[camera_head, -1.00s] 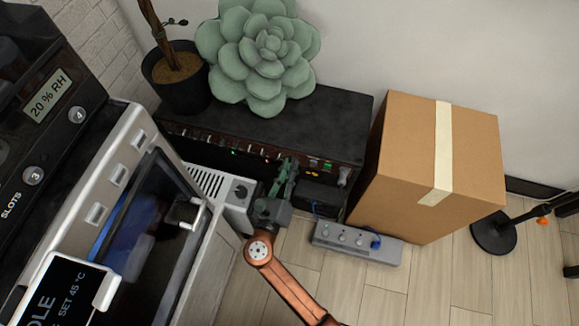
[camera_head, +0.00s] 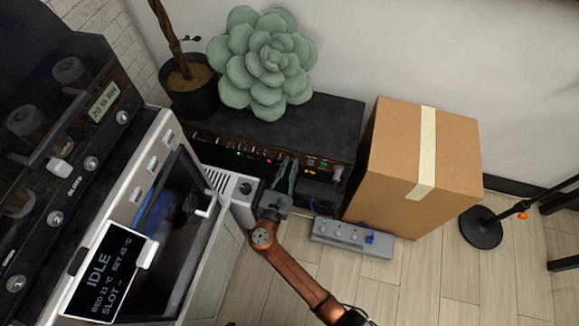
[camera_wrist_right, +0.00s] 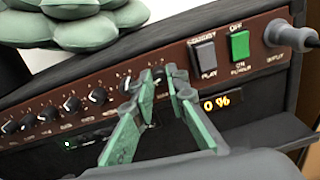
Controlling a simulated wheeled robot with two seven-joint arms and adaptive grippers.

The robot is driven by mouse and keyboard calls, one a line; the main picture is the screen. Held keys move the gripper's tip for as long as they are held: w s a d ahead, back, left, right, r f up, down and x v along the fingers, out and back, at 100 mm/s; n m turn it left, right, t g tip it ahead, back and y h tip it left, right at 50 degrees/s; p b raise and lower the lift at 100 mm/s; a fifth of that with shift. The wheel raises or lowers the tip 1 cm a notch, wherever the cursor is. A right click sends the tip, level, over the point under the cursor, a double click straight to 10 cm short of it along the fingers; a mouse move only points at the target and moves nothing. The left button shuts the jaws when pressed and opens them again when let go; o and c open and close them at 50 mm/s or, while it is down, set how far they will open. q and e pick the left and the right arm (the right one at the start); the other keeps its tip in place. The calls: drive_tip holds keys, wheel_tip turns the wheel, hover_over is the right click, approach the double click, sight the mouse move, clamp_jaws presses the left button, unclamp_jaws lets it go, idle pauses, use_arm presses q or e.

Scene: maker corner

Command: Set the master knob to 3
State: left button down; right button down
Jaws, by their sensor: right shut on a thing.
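The amplifier (camera_head: 325,118) is a black box with a dark red front panel, and its panel (camera_wrist_right: 255,55) fills much of the right wrist view. My right gripper (camera_head: 287,160) reaches up to this panel. In the right wrist view its green fingertips (camera_wrist_right: 166,76) are closed around a small dark knob at the right end of a row of knobs (camera_wrist_right: 72,103). That knob is mostly hidden by the fingers, so its pointer and setting cannot be read. An orange display (camera_wrist_right: 217,103) below reads 0 %. My left gripper is not in view.
A grey switch (camera_wrist_right: 204,55), a green power switch (camera_wrist_right: 240,44) and a plugged jack (camera_wrist_right: 290,37) sit right of the fingers. A cardboard box (camera_head: 400,160) is at right; a machine (camera_head: 150,170) is at left.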

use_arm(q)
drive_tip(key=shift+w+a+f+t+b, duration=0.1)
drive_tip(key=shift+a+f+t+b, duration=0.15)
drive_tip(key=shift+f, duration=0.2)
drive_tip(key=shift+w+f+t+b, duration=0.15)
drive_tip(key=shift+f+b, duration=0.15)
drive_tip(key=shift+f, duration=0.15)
use_arm(e)
drive_tip(key=m, duration=0.9)
drive_tip(key=shift+f+m+y, duration=0.1)
drive_tip(key=shift+m+y, duration=0.2)
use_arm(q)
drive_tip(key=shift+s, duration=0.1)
use_arm(e)
drive_tip(key=c, duration=1.9)
unclamp_jaws()
